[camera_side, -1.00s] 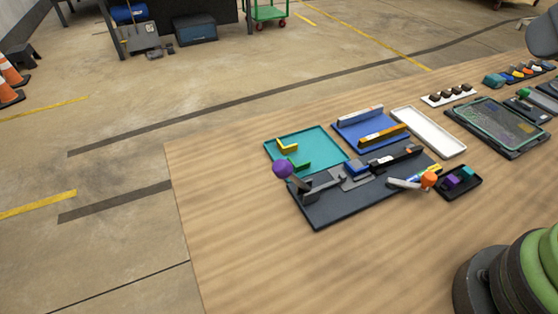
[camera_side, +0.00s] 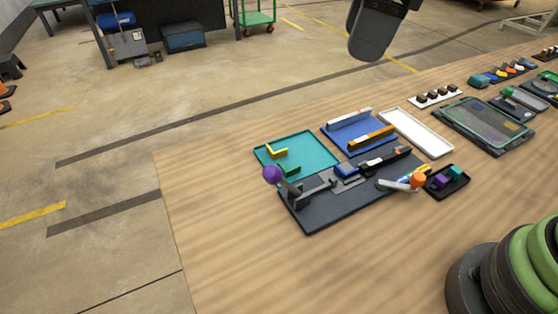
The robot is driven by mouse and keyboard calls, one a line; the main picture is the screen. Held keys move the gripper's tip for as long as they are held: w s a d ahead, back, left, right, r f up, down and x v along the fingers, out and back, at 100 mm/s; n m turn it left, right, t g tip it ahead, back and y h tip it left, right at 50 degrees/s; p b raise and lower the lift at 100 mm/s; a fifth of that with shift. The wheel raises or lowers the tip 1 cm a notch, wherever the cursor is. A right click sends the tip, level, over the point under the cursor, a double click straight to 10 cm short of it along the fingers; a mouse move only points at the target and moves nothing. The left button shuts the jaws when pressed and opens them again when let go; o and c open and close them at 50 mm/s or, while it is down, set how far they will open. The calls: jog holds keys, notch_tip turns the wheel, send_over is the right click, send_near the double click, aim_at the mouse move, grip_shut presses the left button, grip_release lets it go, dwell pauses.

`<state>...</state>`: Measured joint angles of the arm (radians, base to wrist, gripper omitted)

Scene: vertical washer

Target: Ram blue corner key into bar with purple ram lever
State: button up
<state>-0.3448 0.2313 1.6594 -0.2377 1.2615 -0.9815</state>
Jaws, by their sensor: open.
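The purple ball (camera_side: 272,173) of the ram lever stands raised at the left end of a dark fixture plate (camera_side: 312,224). Its lever joins a grey ram slide (camera_side: 318,190). A blue piece (camera_side: 347,170), seemingly the corner key, sits in the fixture between the ram and a dark bar (camera_side: 388,157). I cannot tell how far the key is in the bar. My gripper (camera_side: 370,50) appears as a dark shape at the top, high above and apart from the fixture. It is open with nothing visible in it; the gap between its fingers does not show.
An orange-knobbed lever (camera_side: 418,181) is at the plate's right. A teal tray (camera_side: 318,149) holds yellow and green corner pieces. A blue tray (camera_side: 350,135) holds bars. A white tray (camera_side: 418,133) is empty. A small black tray (camera_side: 440,190) holds purple and teal pieces.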

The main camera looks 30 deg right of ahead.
jog(key=w+a+f+n+g, duration=0.2)
jog(key=w+a+f+n, duration=0.1)
jog(key=a+f+n, duration=0.2)
jog(key=n+h, duration=0.2)
jog(key=n, duration=0.2)
send_near(280, 176)
jog(key=w+f, duration=0.2)
jog(key=shift+g, duration=0.4)
jog(key=f, duration=0.6)
jog(key=s+f, duration=0.1)
jog(key=f, duration=0.2)
jog(key=shift+d+f, duration=0.25)
jog(key=shift+d, duration=0.15)
grip_shut()
